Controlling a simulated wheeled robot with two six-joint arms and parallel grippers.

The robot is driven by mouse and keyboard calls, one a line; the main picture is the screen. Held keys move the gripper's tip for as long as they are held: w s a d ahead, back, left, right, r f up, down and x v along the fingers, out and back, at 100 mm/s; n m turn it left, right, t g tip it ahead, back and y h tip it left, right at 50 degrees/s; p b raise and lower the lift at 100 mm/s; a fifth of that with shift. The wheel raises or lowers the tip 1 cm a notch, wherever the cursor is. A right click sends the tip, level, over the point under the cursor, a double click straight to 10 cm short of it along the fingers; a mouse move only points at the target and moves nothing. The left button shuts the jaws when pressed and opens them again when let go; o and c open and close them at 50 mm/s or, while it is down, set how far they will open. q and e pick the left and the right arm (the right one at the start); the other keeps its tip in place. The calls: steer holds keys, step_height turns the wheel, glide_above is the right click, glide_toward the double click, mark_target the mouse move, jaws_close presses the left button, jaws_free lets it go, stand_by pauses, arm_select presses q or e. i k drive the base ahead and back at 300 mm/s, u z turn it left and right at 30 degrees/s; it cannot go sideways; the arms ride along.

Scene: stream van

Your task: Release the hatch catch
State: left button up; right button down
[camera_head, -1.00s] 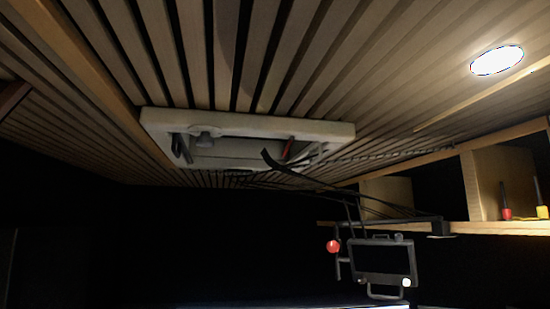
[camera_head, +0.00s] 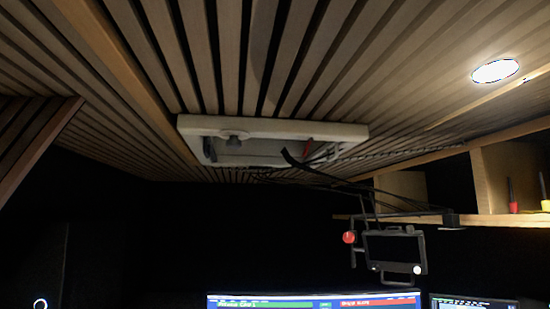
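A roof hatch with a pale frame (camera_head: 275,128) is set in the slatted wooden ceiling, near the middle of the view. A grey knob-like part (camera_head: 234,136) sits at the frame's near edge, left of centre. A small red part (camera_head: 307,146) shows inside the opening toward the right. I cannot tell which of these is the catch. Black cables pass across the hatch's right side and partly cover it. Neither of my grippers is in view.
A black bracketed device (camera_head: 395,250) with a red ball (camera_head: 348,237) hangs below a wooden shelf (camera_head: 490,219) at right. A lit screen (camera_head: 315,301) shows at the bottom. A ceiling lamp (camera_head: 495,71) glows at upper right. The area under the hatch is dark.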

mark_target(311, 140)
steer(key=u, duration=0.8)
steer(key=i, duration=0.5)
